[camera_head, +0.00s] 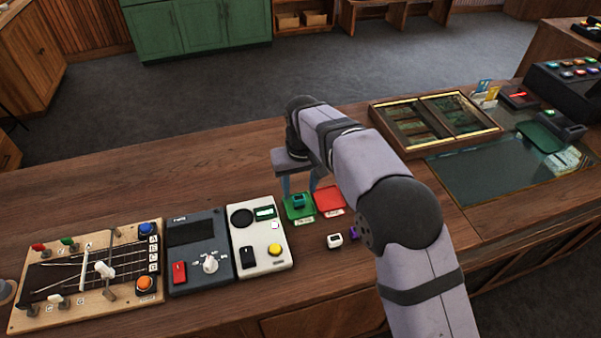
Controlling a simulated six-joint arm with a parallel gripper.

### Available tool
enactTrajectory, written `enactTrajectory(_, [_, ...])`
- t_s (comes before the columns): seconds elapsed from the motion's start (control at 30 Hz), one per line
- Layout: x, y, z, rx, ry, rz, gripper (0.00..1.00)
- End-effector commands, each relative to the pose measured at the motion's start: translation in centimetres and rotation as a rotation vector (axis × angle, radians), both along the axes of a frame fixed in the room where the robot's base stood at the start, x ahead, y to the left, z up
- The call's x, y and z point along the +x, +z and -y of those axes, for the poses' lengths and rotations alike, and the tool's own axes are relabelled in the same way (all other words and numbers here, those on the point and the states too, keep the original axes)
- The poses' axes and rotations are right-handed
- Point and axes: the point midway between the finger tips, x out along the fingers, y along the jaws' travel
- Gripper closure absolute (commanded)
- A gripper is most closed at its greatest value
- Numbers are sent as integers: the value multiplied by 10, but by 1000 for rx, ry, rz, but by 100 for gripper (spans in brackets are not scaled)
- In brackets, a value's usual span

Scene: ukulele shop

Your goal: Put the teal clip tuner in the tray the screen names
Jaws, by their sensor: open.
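The teal clip tuner (299,201) rests in the green tray (292,213). The red tray (330,199) lies just right of it and looks empty. My gripper (300,188) is open, with its fingers pointing down just behind and above the teal tuner, one on each side. I cannot tell whether the fingers touch it. A white device (276,251) left of the trays has a small lit green screen (265,212), whose text is too small to read. Labels on the tray fronts are also unreadable.
A white clip tuner (335,240) and a partly hidden purple one (354,232) lie in front of the trays, close to my arm. A dark device (200,252) and a wooden string board (90,275) stand left. A display case (434,121) stands back right. The back-left counter is clear.

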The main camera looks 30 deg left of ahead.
Motion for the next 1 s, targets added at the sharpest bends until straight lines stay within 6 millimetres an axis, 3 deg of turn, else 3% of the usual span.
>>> enactTrajectory(0.2, [-3, 39, 3, 3, 0, 3, 56])
enactTrajectory(0.43, [-6, 68, 5, 1, 1, 1, 56])
enactTrajectory(0.87, [-6, 78, 8, -1, -3, -2, 56])
enactTrajectory(1.0, [1, 78, 25, -3, -30, -3, 56])
